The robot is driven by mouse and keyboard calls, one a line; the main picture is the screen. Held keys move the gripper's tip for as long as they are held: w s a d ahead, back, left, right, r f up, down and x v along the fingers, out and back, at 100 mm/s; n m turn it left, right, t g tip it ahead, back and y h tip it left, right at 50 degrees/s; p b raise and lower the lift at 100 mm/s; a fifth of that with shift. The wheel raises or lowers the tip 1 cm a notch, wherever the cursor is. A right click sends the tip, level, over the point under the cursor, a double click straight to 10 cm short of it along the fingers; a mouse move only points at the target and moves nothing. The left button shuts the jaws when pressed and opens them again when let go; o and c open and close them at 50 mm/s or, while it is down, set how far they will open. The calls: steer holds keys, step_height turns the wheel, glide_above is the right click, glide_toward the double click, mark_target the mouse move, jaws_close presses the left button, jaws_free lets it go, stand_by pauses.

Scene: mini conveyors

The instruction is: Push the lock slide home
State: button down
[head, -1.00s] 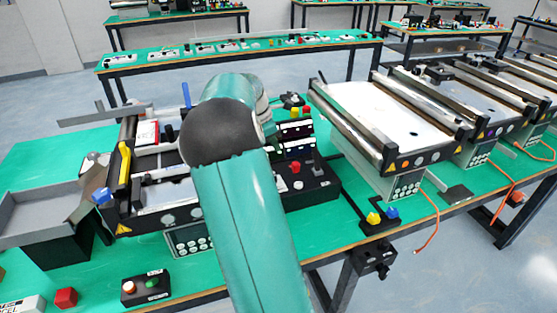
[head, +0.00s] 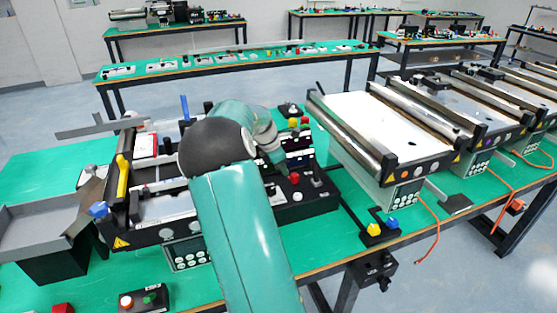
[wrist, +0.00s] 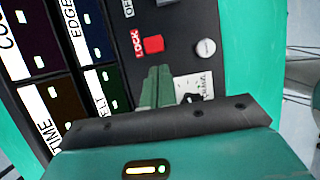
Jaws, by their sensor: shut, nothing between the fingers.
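The lock slide is a small red block (wrist: 153,44) beside the printed word LOCK on the black control panel (wrist: 180,20) in the wrist view. In the head view a red piece that looks like it (head: 294,178) sits on the front of the black control box. My gripper (wrist: 157,74) is shut and empty, its green fingers over the panel just below the red block in the wrist view. A small gap shows between the fingertips and the block; whether they touch the panel I cannot tell. In the head view my gripper (head: 281,168) is small, close to the red piece.
A white round knob (wrist: 205,48) stands right of the red block. Labelled dark display windows (wrist: 88,30) lie to the left. A conveyor (head: 165,210) with a yellow bar lies left of my arm, and another conveyor (head: 375,115) stands to the right.

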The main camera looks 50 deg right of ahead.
mark_target(295, 179)
steer(key=shift+x, duration=1.6)
steer(key=shift+s+d, duration=0.5)
steer(key=shift+d, duration=0.35)
steer(key=shift+s+d, duration=0.45)
steer(key=shift+d, duration=0.4)
steer(key=shift+r, duration=0.1)
